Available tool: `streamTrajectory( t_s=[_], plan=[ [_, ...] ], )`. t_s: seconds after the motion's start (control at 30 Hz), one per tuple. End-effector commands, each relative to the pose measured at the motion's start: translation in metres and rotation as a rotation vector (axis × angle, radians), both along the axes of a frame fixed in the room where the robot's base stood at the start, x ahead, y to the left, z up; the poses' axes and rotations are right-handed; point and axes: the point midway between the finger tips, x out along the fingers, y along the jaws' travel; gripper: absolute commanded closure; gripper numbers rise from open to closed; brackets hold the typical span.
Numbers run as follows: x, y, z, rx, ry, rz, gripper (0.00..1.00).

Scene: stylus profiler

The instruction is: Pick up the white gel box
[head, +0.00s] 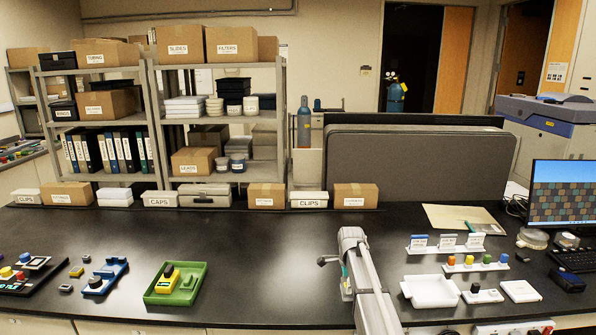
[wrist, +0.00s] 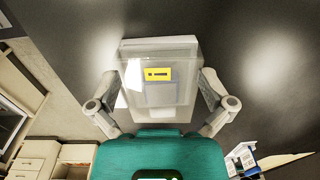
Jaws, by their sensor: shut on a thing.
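The white gel box (wrist: 160,57) is a pale, partly see-through box with a yellow label, between the two fingers of my gripper (wrist: 158,84) in the wrist view. A grey finger presses on its left and right sides, so my gripper is shut on it. The teal gripper body covers the near end of the view. In the head view my arm hides most of the gripper and box. I cannot tell how far the box is above the bench.
On the black bench (head: 270,270), a white tray (head: 431,302) and a flat white box (head: 520,291) lie right of my arm. A green tray (head: 160,298) lies left. Cardboard boxes (head: 266,196) and a grey partition (head: 420,165) line the back. The middle-left is clear.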

Motion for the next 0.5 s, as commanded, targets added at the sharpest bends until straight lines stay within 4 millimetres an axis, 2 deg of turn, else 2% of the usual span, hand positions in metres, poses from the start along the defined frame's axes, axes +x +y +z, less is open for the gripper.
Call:
streamTrajectory(
  t_s=[0.03,0.5],
  plan=[
    [-0.012,-0.001,-0.005,-0.001,0.029,-0.001,0.61],
    [-0.011,-0.001,0.007,-0.001,0.029,-0.001,0.61]
  ],
)
